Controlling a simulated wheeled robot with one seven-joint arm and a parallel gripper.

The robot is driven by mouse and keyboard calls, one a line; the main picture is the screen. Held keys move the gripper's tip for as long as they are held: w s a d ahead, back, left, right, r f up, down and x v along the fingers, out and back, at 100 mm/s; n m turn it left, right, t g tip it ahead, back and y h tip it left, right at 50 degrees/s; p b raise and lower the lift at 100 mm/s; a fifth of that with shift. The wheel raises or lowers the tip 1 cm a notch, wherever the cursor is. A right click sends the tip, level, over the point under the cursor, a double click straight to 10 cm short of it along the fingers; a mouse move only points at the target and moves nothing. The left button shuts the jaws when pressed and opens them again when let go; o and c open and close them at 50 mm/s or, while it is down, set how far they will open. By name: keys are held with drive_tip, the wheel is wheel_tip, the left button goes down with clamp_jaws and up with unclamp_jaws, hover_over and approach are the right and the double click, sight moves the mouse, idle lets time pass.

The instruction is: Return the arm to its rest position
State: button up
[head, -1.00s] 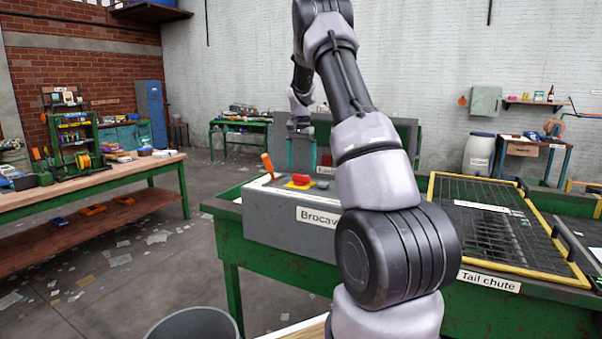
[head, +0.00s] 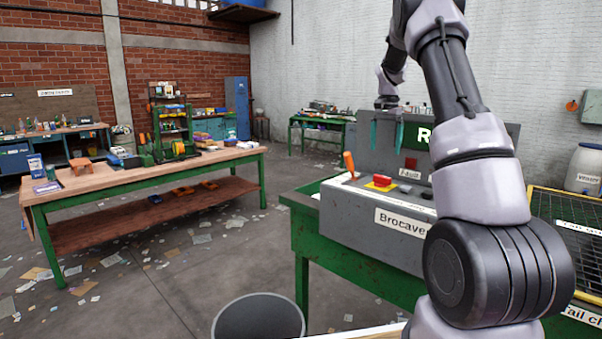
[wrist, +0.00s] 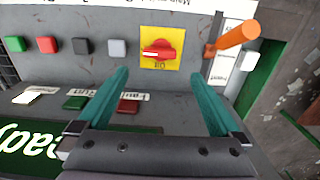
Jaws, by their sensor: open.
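My gripper (head: 386,134) hangs from my raised arm above the grey control box in the head view, its two teal fingers pointing down. In the wrist view the teal fingers (wrist: 165,98) are spread apart with nothing between them. Beyond them is a red rotary switch (wrist: 160,52) on a yellow plate, which also shows in the head view (head: 381,182). My gripper appears apart from the control box (head: 350,220) and touches nothing that I can see.
An orange-handled lever (head: 349,162) stands on the box's left end, beside the switch. A wooden workbench (head: 130,180) stands at left. A dark bin (head: 260,318) is on the floor in front.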

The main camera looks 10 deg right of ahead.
drive_tip(key=s+a+r+n+t+y, duration=0.1)
drive_tip(key=s+a+r+n+t, duration=0.1)
drive_tip(key=s+a+r, duration=0.6)
drive_tip(key=s+a+r+n+t, duration=0.1)
drive_tip(key=s+a+r+t, duration=0.15)
drive_tip(key=s+r, duration=0.55)
drive_tip(key=s+a+f+n+t, duration=0.1)
drive_tip(key=s+a, duration=0.3)
drive_tip(key=s, duration=0.6)
drive_tip(key=s+a+f+n+t+y, duration=0.1)
drive_tip(key=s+a+f+n, duration=0.1)
drive_tip(key=s, duration=0.8)
drive_tip(key=shift+s+a+f, duration=0.4)
drive_tip(key=shift+a+f, duration=0.3)
drive_tip(key=shift+a, duration=0.35)
drive_tip(key=shift+f+t, duration=0.1)
drive_tip(key=shift+t, duration=0.25)
drive_tip(key=shift+c, duration=0.3)
